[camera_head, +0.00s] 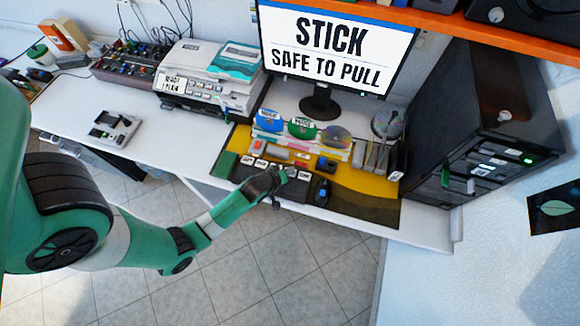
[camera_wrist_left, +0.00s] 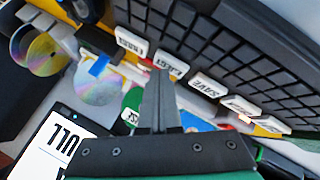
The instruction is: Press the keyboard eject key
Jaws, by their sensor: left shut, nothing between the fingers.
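The black keyboard (camera_wrist_left: 235,50) has a row of white labelled keys along one edge. The white eject key (camera_wrist_left: 170,64), marked EJECT, sits between a key at its left and the SAVE key (camera_wrist_left: 208,84) in the left wrist view. My left gripper (camera_wrist_left: 158,72) is shut and empty, its fingertips beside the left end of the eject key in that view. I cannot tell whether they touch it. In the head view the left gripper (camera_head: 279,174) is over the keyboard's back edge and partly hides the keyboard. My right gripper is out of view.
The monitor (camera_head: 337,45) reads "STICK SAFE TO PULL". Discs (camera_head: 303,128) stand behind the keyboard. A dark mouse (camera_head: 322,191) lies at its right on the yellow mat (camera_head: 362,181). A black tower (camera_head: 490,140) stands at the right. A printer (camera_head: 208,80) stands at the back left.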

